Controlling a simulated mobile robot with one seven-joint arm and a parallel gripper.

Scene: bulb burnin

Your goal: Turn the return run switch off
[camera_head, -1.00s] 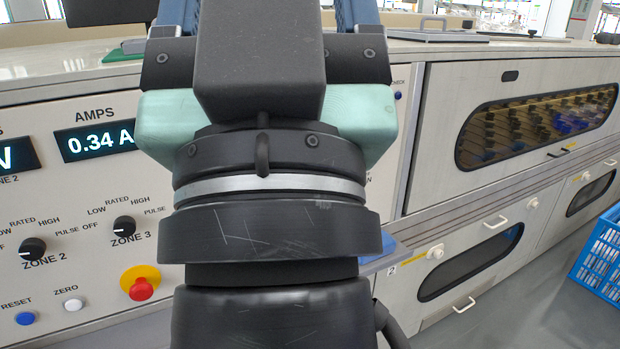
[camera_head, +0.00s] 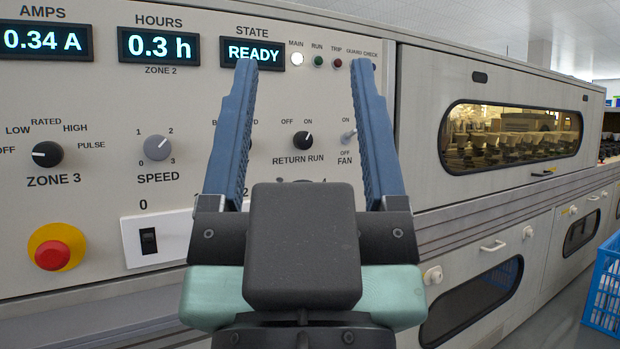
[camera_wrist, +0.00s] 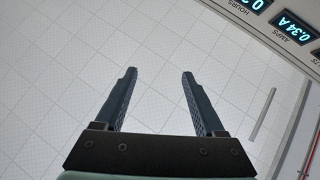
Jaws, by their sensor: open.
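The return run switch (camera_head: 303,140) is a small black knob on the pale control panel, between and below the OFF and ON labels. Its white pointer line tilts up and right, toward ON. My gripper (camera_head: 303,64) is open and empty, with its two blue fingers pointing up in the head view. The knob shows in the gap between the fingers; how far they are from the panel is hard to tell. In the wrist view my gripper (camera_wrist: 159,72) is over a pale tiled surface, and the switch is not visible there.
The fan switch (camera_head: 348,135) is just right of the return run switch, close to the right finger in the picture. A knob left of it is partly hidden by the left finger. A speed knob (camera_head: 157,148) and red emergency button (camera_head: 52,255) are further left. A blue crate (camera_head: 605,290) stands at right.

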